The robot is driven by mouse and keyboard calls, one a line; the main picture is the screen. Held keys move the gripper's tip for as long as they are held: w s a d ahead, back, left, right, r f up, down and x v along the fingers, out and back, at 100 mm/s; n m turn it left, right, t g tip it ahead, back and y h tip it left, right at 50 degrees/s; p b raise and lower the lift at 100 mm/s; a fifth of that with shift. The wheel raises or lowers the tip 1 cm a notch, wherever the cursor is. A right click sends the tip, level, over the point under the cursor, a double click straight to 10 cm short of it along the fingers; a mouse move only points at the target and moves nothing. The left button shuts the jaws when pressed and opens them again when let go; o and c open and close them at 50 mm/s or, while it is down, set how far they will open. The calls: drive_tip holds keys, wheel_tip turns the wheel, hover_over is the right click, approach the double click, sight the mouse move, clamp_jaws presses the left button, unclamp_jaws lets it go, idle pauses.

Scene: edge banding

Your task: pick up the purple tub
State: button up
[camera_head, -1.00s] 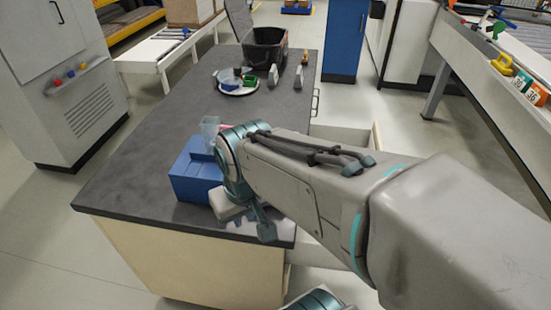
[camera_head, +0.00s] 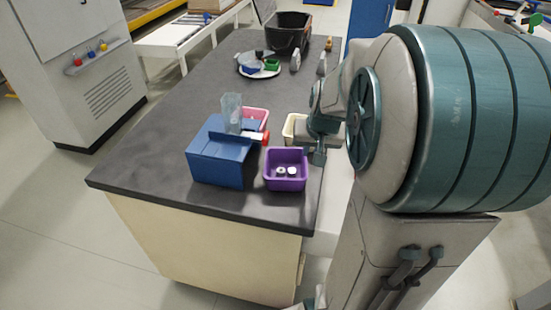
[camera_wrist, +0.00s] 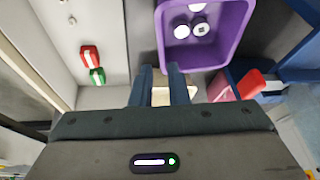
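The purple tub (camera_head: 286,183) stands upright near the front right corner of the dark worktop, with several white round pieces inside. It also shows at the top of the wrist view (camera_wrist: 166,45). My gripper (camera_head: 319,157) is just to the right of the tub in the head view, pointing down. In the wrist view its two fingers (camera_wrist: 162,70) are apart, with nothing held between them. The tub lies just beyond the fingertips, up and to the right, and I cannot tell whether they touch it.
A blue box (camera_head: 222,165) stands left of the tub. Behind are a pink tub (camera_head: 257,115), a red-ended piece (camera_head: 265,138) and a cream tub (camera_head: 289,128). A plate of small parts and a black crate (camera_head: 289,40) are farther back. The worktop's left side (camera_head: 160,140) is clear.

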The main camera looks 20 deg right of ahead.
sight(305, 162)
drive_tip(key=x, duration=1)
drive_tip(key=shift+w+a, duration=0.15)
drive_tip(key=shift+a, duration=0.1)
drive_tip(key=shift+f+b, duration=0.25)
drive_tip(key=shift+b, duration=0.3)
clamp_jaws()
drive_tip(key=shift+r, duration=0.15)
